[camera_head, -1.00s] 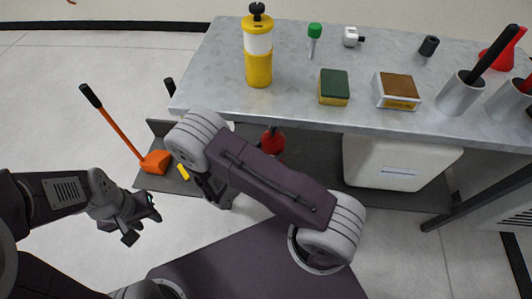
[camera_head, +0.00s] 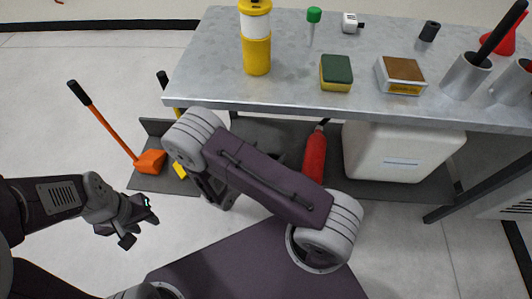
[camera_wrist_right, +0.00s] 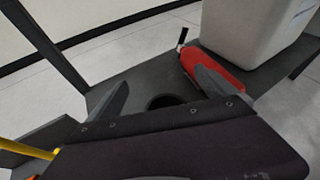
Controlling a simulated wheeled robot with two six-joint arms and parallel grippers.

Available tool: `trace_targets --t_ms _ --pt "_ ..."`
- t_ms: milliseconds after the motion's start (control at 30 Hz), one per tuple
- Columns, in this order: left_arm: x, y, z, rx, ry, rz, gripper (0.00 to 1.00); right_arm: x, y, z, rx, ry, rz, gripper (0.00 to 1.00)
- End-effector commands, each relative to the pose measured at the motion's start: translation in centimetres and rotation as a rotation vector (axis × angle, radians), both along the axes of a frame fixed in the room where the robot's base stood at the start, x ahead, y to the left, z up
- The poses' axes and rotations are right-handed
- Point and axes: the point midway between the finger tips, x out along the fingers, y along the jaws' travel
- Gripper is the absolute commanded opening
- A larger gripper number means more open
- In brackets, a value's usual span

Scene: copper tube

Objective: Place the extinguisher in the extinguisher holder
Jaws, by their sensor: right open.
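The red extinguisher (camera_head: 315,155) lies tilted on the dark lower shelf, left of the white container, partly hidden by my right arm. In the right wrist view the extinguisher (camera_wrist_right: 225,60) lies beyond the right-hand finger, with its black top toward the left, outside the jaws. My right gripper (camera_wrist_right: 161,80) is open and empty over the shelf. A dark round opening (camera_wrist_right: 166,101) shows between its fingers; it may be the extinguisher holder, but most of it is hidden. My left gripper (camera_head: 140,222) is open and empty above the floor at left.
The metal table (camera_head: 210,85) above the lower shelf carries a yellow bottle (camera_head: 257,55), sponge (camera_head: 336,73) and cups. The white container (camera_head: 400,150) fills the shelf's right part. An orange-handled shovel (camera_head: 150,162) stands at the shelf's left end.

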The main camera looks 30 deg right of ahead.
Motion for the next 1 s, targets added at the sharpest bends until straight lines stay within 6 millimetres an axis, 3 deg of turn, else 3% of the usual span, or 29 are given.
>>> trace_targets --t_ms 200,633,1000 --pt "0.0 0.0 0.7 0.0 0.0 0.0 0.36 -0.4 0.9 0.7 -0.001 -0.001 0.003 0.95" --pt "0.0 0.0 4.7 0.0 0.0 0.0 0.36 -5.2 8.6 4.3 0.0 -0.003 0.004 0.95" --pt "0.0 0.0 4.9 0.0 0.0 0.0 0.36 -5.9 9.5 4.4 -0.001 -0.001 0.0 0.95"
